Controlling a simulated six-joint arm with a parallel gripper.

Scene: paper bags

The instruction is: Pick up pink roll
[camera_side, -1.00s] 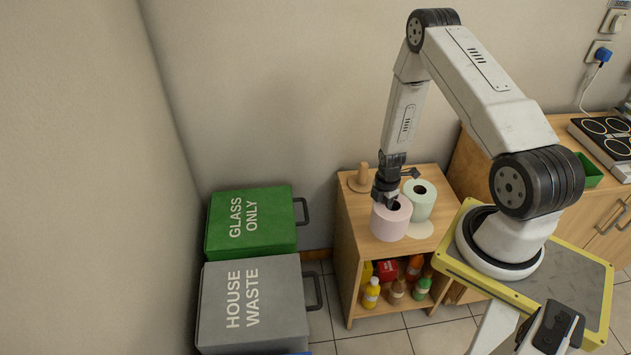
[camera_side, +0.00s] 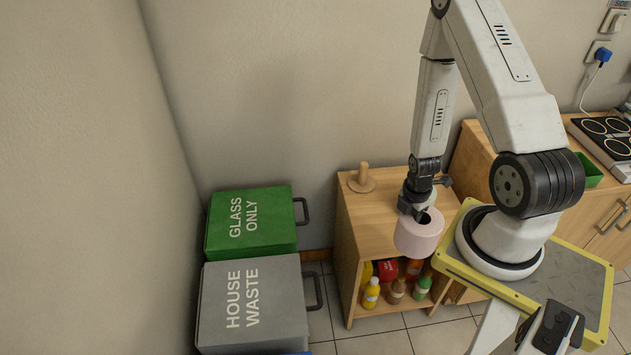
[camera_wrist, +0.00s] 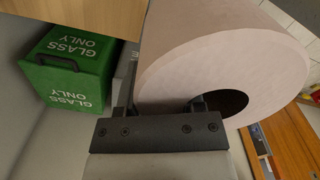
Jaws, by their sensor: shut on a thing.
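The pink roll (camera_side: 419,237) hangs from my gripper (camera_side: 414,212) at the front right of the small wooden cabinet's top in the side view. My gripper is shut on the roll's wall, with one finger inside the hole and one outside. In the wrist view the pink roll (camera_wrist: 225,60) fills the upper right, its dark hole beside my gripper (camera_wrist: 160,108). The green roll is not visible in the side view; the pink roll and gripper cover that area.
A wooden holder with an upright peg (camera_side: 362,180) stands on the cabinet top (camera_side: 375,220). Bottles (camera_side: 397,290) fill the shelf below. A green bin (camera_side: 252,222) and a grey bin (camera_side: 253,305) stand at left.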

